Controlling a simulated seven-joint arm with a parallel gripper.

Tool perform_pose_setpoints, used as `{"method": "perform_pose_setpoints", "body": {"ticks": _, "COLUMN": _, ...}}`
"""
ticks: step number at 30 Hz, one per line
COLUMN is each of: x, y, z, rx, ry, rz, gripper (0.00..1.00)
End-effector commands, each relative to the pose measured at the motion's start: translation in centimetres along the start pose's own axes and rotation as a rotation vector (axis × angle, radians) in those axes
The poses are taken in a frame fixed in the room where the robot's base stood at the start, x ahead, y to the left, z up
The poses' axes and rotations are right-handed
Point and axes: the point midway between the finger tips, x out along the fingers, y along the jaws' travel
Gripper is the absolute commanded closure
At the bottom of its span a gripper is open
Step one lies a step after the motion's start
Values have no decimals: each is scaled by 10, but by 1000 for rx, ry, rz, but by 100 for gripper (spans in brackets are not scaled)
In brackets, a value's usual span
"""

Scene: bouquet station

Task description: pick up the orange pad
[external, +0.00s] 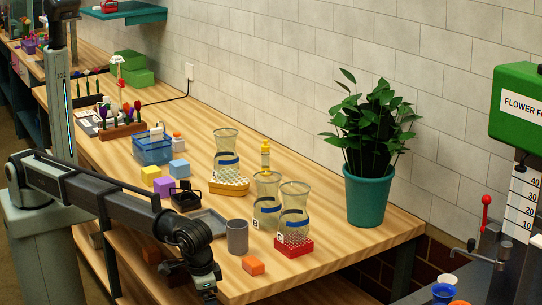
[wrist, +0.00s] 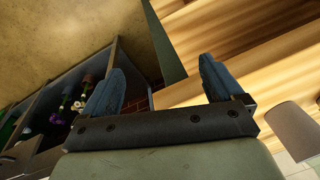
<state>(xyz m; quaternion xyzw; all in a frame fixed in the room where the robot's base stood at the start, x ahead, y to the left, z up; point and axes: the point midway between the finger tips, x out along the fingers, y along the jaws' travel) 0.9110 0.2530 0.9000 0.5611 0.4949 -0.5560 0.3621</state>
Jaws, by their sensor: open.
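The orange pad (external: 253,265) is a small block lying on the wooden table near its front edge. It does not show in the wrist view. My gripper (external: 208,292) is at the table's front edge, left of the pad and apart from it. In the wrist view my gripper (wrist: 160,85) has its two blue fingers spread apart with nothing between them.
A grey cylinder (external: 237,236) stands just behind the pad and also shows in the wrist view (wrist: 300,130). A red perforated block (external: 294,247) and glass vases (external: 267,200) stand to the right. A grey tray (external: 208,222) lies farther back. The table front right is clear.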

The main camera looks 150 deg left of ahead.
Motion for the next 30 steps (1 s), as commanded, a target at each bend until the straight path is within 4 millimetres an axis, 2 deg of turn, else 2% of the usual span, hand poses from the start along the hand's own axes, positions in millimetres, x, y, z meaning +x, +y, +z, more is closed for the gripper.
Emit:
{"method": "perform_pose_setpoints", "body": {"ticks": 1, "x": -23, "y": 2, "z": -15, "rx": -33, "ry": 13, "rz": 11, "gripper": 6}}
{"method": "perform_pose_setpoints", "body": {"ticks": 2, "x": -34, "y": -2, "z": -22, "rx": -52, "ry": 23, "rz": 16, "gripper": 6}}
{"method": "perform_pose_setpoints", "body": {"ticks": 6, "x": -79, "y": -39, "z": -55, "rx": -144, "ry": 104, "rz": 40, "gripper": 6}}
{"method": "perform_pose_setpoints", "body": {"ticks": 12, "x": -126, "y": -85, "z": -93, "rx": -245, "ry": 211, "rz": 66, "gripper": 6}}
{"method": "perform_pose_setpoints", "body": {"ticks": 15, "x": -138, "y": -97, "z": -102, "rx": -271, "ry": 239, "rz": 73, "gripper": 6}}
{"method": "perform_pose_setpoints", "body": {"ticks": 18, "x": -141, "y": -102, "z": -106, "rx": -281, "ry": 251, "rz": 75, "gripper": 6}}
{"method": "perform_pose_setpoints", "body": {"ticks": 22, "x": -134, "y": -102, "z": -108, "rx": -283, "ry": 252, "rz": 74, "gripper": 6}}
{"method": "perform_pose_setpoints", "body": {"ticks": 30, "x": -93, "y": -100, "z": -119, "rx": -282, "ry": 251, "rz": 73, "gripper": 6}}
